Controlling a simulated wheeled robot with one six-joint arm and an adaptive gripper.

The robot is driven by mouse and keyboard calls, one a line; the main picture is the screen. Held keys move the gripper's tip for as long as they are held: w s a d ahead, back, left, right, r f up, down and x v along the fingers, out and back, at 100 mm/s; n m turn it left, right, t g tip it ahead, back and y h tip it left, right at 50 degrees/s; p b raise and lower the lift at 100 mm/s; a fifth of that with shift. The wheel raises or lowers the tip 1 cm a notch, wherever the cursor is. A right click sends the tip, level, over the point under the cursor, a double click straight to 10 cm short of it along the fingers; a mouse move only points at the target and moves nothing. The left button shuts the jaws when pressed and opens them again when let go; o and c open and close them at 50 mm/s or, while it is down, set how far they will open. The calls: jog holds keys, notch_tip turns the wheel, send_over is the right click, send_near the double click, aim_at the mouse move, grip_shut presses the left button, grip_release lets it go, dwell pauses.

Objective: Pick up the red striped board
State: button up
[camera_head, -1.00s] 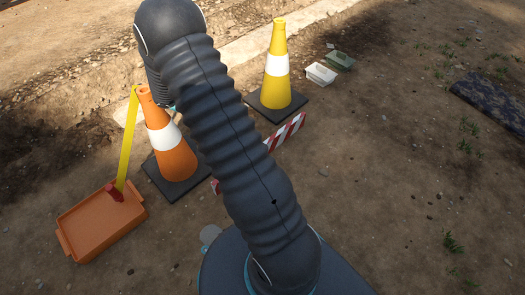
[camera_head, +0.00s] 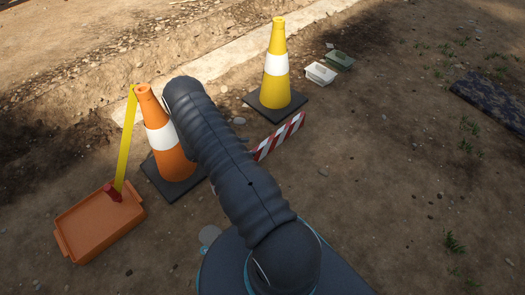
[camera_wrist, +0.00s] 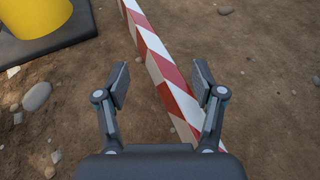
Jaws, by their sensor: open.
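The red and white striped board (camera_head: 280,136) stands on edge on the dirt between the two cones, partly hidden by my arm in the head view. In the wrist view the striped board (camera_wrist: 160,68) runs from the top, left of centre, down to the lower right. My gripper (camera_wrist: 160,82) is open, with one finger on each side of the board in that view. The fingers look apart from the board, and I cannot tell how high above it they are. My gripper is hidden behind my arm in the head view.
A yellow cone (camera_head: 275,65) stands behind the board, and an orange cone (camera_head: 166,138) stands to its left. An orange tray (camera_head: 100,228) holds a red thing with a yellow strip. Small boxes (camera_head: 321,73) lie at the back. Open dirt lies to the right.

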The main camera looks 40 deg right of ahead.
aim_at(261, 145)
jog(key=shift+x, duration=3.15)
jog(key=shift+w, duration=0.25)
grip_shut()
